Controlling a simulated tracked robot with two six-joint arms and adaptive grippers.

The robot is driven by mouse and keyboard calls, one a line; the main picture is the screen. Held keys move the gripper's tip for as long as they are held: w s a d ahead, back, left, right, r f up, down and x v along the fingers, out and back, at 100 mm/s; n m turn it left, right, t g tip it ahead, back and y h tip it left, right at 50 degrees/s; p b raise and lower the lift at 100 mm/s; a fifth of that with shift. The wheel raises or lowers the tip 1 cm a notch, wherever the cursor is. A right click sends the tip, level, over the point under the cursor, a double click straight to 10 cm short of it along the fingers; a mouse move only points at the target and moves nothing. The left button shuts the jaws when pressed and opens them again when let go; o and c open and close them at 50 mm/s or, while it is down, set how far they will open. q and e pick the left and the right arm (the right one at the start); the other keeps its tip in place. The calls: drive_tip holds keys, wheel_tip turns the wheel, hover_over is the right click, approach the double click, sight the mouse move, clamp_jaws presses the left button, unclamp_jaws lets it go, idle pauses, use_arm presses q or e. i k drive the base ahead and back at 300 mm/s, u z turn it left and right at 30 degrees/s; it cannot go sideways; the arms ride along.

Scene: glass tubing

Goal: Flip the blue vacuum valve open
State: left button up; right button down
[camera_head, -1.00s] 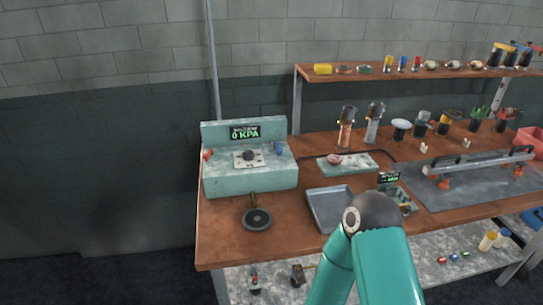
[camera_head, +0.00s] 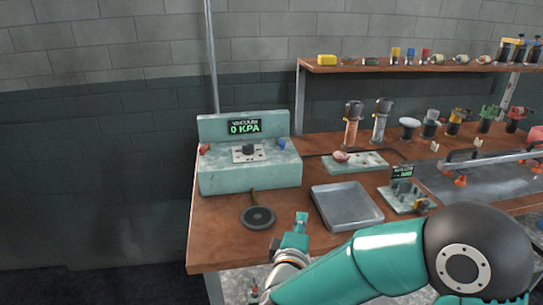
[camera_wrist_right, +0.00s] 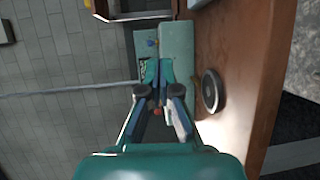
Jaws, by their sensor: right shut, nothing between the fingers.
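The blue vacuum valve (camera_head: 282,143) is a small blue lever at the right of the pale green vacuum station (camera_head: 250,178), whose display (camera_head: 244,127) reads 0 KPA. It also shows as a small blue spot in the right wrist view (camera_wrist_right: 151,43). Its exact lever angle is too small to tell. My right gripper (camera_head: 301,217) is shut and empty, in front of the station and to the right of the round black disc. In the wrist view its fingers (camera_wrist_right: 165,66) meet and cover part of the station. My left gripper is out of view.
A red valve (camera_head: 203,149) sits at the station's left. The black disc (camera_head: 258,217) lies in front of the station. A grey metal tray (camera_head: 347,205) is right of my gripper. Several bottles and a small device (camera_head: 403,195) stand farther right.

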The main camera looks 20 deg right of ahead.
sight(282, 144)
drive_tip(key=i, duration=0.95)
